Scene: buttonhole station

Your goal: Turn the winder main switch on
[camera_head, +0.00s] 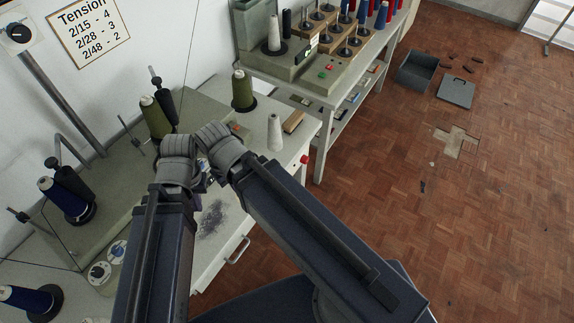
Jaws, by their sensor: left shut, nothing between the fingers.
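Two units with controls show, and I cannot tell which part is the main switch. A winder unit (302,62) on the back bench carries a white cone and has a small green and a red button (329,66) on its front. A red knob (304,159) sits at the right edge of the near table. My left gripper (202,181) is mostly hidden between my two forearms, low over the near table. It is shut and empty, apart from the red knob and the buttons. My right forearm reaches in beside it; its fingers are hidden.
The near table (226,240) holds green and navy thread cones, a white cone (275,132) and a wooden block (293,121). A dial (18,33) and a tension chart (88,31) are on the wall.

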